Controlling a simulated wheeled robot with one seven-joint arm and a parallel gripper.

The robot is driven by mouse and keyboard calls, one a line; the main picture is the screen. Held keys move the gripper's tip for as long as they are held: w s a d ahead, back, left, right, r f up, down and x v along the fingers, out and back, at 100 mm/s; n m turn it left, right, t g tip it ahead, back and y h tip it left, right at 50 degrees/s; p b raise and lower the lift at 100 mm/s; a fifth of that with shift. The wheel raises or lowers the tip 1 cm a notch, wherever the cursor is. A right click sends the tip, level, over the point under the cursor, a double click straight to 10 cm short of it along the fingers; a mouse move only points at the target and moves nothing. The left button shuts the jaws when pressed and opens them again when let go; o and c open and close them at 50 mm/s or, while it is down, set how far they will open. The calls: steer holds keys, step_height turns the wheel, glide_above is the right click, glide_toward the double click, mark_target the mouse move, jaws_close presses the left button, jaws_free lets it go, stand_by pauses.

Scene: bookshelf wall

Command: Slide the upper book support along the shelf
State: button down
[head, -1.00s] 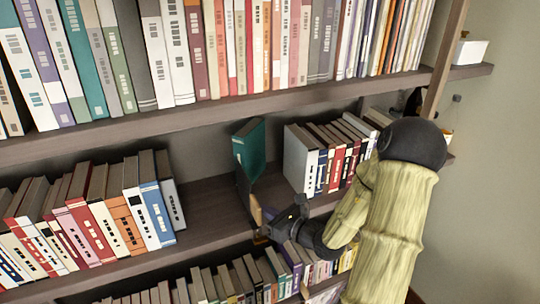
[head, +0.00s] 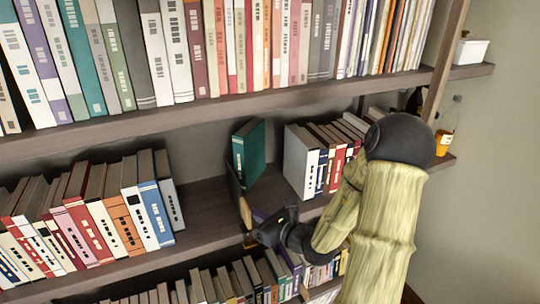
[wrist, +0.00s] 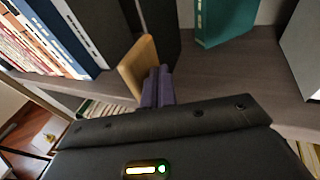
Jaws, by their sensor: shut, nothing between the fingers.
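The upper book support shows in the head view as a thin dark upright panel (head: 235,190) with a tan wooden piece (head: 246,213) at its front, standing on the middle shelf. In the wrist view the tan piece (wrist: 138,68) stands just left of my fingertips, with a dark panel (wrist: 160,28) behind. My gripper (head: 258,214) is at the shelf's front edge, right of the tan piece. Its fingers (wrist: 157,87) are together and empty, close against the tan piece; whether they touch cannot be told. A teal book (head: 249,153) stands right of the panel.
Left of the support lies bare shelf (head: 205,212), then a row of leaning books (head: 110,212). More books (head: 320,158) stand to the right, partly behind my arm. A full shelf (head: 230,110) is above and another book row (head: 220,285) below.

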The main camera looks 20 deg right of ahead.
mark_target(248, 221)
steer(key=shift+a, duration=0.5)
steer(key=shift+a+r+p, duration=0.1)
steer(key=shift+r+p, duration=0.05)
steer(key=shift+p, duration=0.45)
steer(key=shift+w+a+p, duration=0.1)
steer(key=shift+a+p, duration=0.25)
steer(key=shift+p, duration=1.05)
steer(key=shift+a+p, duration=0.75)
steer(key=shift+p, duration=1.6)
steer(key=shift+a+f, duration=0.2)
steer(key=shift+a+b, duration=0.35)
steer(key=shift+a, duration=0.55)
